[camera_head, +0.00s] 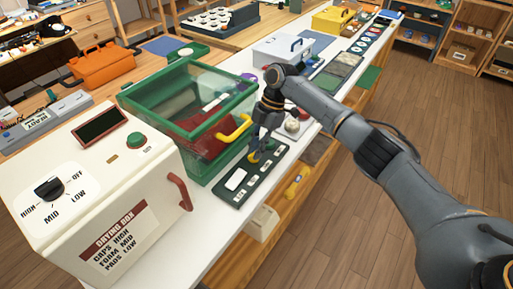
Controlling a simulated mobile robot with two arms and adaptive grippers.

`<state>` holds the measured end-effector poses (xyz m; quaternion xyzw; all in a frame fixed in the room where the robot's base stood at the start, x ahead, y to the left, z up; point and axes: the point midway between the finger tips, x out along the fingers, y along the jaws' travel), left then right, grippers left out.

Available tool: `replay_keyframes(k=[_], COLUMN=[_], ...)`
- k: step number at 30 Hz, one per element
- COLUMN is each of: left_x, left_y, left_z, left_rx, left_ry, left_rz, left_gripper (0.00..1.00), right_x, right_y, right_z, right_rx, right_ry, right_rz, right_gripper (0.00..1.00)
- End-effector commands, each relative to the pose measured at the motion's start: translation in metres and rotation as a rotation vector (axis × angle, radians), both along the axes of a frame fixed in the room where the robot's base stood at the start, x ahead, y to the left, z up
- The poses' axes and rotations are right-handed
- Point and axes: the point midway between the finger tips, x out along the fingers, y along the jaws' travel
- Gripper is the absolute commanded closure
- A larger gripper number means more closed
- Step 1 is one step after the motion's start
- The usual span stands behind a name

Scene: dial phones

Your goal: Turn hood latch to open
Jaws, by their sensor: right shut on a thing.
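The hood (200,100) is a green-framed box with clear panels, standing on the white bench in the middle of the view. A curved yellow handle (233,129) is on its front right side. My right gripper (258,150) points down just right of the hood's front, close to the yellow handle. My left gripper is not in view.
A white drying box (95,190) with a dial and a red handle stands at the left front. A dark green tray (238,180) with white labels lies below my right gripper. A white case (282,50) stands behind. Wooden floor (400,110) is clear at right.

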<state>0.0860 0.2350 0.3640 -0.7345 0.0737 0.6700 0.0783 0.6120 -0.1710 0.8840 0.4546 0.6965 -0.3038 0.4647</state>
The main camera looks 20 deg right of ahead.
Motion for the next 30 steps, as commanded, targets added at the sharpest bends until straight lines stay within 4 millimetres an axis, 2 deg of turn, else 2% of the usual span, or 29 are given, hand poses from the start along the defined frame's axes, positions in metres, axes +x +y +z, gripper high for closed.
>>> replay_keyframes(k=[1,3,4,12,16,20,30], left_x=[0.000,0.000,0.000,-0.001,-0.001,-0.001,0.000], left_y=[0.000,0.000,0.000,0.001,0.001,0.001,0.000], left_z=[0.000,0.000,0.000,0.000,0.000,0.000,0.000], left_rx=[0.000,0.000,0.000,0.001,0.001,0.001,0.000], left_ry=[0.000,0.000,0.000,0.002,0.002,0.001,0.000], left_rz=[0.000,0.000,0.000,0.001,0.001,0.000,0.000], left_gripper=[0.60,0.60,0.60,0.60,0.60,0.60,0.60], right_x=[0.000,0.000,0.000,0.000,0.002,0.006,0.016], right_y=[0.000,0.000,0.000,0.000,-0.003,-0.010,-0.034], right_z=[0.000,0.000,0.000,0.000,0.008,0.028,0.091], right_rx=[-0.001,-0.001,-0.001,-0.001,0.000,0.000,-0.001], right_ry=[0.000,0.000,0.000,-0.001,-0.003,-0.005,-0.003], right_rz=[0.000,0.000,0.000,-0.001,-0.002,-0.002,-0.002], right_gripper=[0.80,0.66,0.63,0.63,0.63,0.63,0.63])
